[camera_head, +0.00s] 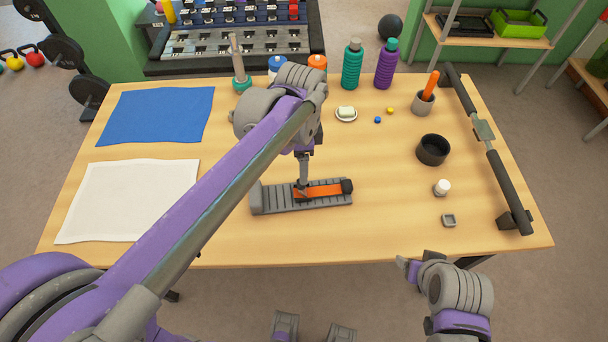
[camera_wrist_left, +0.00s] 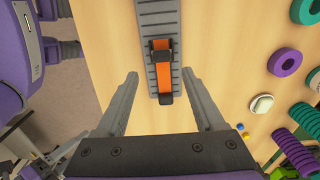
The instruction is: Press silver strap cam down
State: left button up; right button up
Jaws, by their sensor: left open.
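A grey ribbed bar (camera_head: 272,199) lies on the wooden table with an orange strap (camera_head: 328,190) along its right half. A dark block (camera_head: 347,186) sits at the strap's right end. In the left wrist view the ribbed bar (camera_wrist_left: 157,14) shows with the orange strap (camera_wrist_left: 163,74), a dark buckle frame (camera_wrist_left: 160,44) and a dark end piece (camera_wrist_left: 165,98). No clearly silver cam stands out. My left gripper (camera_wrist_left: 160,73) is open, its fingers on either side of the strap; contact cannot be told. My right gripper (camera_head: 402,263) is off the table's front edge, its jaws unclear.
A blue cloth (camera_head: 157,115) and a white cloth (camera_head: 128,200) lie at left. Bottles (camera_head: 351,64), a soap dish (camera_head: 346,114), a black bowl (camera_head: 432,150) and a white jar (camera_head: 442,187) stand behind and right. A long dark bar (camera_head: 487,140) lines the right edge. Table around the ribbed bar is clear.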

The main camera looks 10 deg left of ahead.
aim_at(304, 187)
pick_arm(q)
jog(key=f, duration=0.7)
jog(key=shift+w+f, duration=0.15)
jog(key=shift+w, duration=0.05)
grip_shut()
